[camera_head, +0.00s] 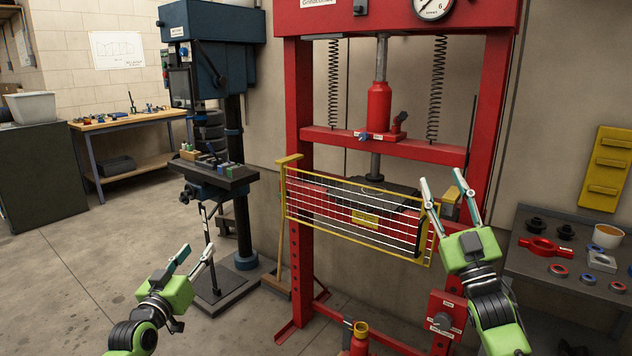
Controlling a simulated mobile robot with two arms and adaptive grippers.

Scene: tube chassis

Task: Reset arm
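My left gripper (193,259) is at the lower left, over the floor in front of the drill press. Its two fingers are spread apart and nothing shows between them. My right gripper (444,192) is at the right, raised in front of the red hydraulic press (299,243) and near the right end of its yellow-framed mesh guard (322,216). Its fingers are also spread, with no object visible between them. Whether the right gripper touches the guard cannot be told.
A blue drill press (221,42) stands left of centre. A wooden workbench (128,122) and a dark cabinet (43,170) are at the back left. A grey table (525,262) with several parts is at the right. The left floor (95,265) is clear.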

